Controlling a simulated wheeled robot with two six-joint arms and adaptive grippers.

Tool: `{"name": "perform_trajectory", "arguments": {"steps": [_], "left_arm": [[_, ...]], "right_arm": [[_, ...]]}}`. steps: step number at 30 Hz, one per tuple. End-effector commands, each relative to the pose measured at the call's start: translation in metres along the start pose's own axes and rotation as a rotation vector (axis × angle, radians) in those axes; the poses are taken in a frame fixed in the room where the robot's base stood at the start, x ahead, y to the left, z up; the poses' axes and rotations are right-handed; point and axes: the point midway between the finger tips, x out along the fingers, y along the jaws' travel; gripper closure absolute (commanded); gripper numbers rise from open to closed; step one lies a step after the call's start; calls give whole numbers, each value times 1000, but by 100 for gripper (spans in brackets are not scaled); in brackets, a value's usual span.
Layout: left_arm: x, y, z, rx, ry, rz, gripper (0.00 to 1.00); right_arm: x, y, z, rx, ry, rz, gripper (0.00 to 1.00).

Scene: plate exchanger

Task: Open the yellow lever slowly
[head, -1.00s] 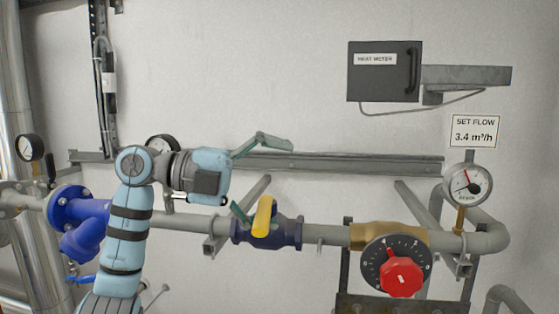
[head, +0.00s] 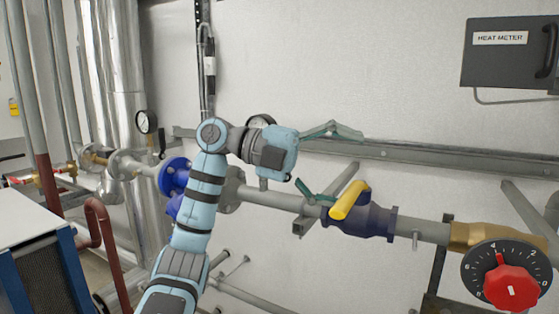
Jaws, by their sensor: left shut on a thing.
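The yellow lever (head: 349,199) sits on a dark blue valve (head: 374,222) in the grey pipe. It points outward and tilts up to the right in the picture. The exact contact is too small to see. My right gripper is not in view.
A red knob (head: 511,288) on a black dial is at the lower right. A heat meter box (head: 510,52) hangs at the upper right. A grey rail (head: 420,156) runs behind the pipe. A blue-framed unit (head: 68,272) stands at the lower left.

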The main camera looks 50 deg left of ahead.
Motion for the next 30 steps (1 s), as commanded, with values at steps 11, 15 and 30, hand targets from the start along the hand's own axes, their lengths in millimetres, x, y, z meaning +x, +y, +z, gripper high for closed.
{"name": "perform_trajectory", "arguments": {"steps": [11, 15, 30], "left_arm": [[-39, 1, 6, 3, -2, -16, 66], [-52, 5, 8, 2, 0, -13, 66], [-103, 16, 16, 2, -2, -11, 66]], "right_arm": [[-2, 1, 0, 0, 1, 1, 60], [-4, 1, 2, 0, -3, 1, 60], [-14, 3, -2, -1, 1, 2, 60]]}}
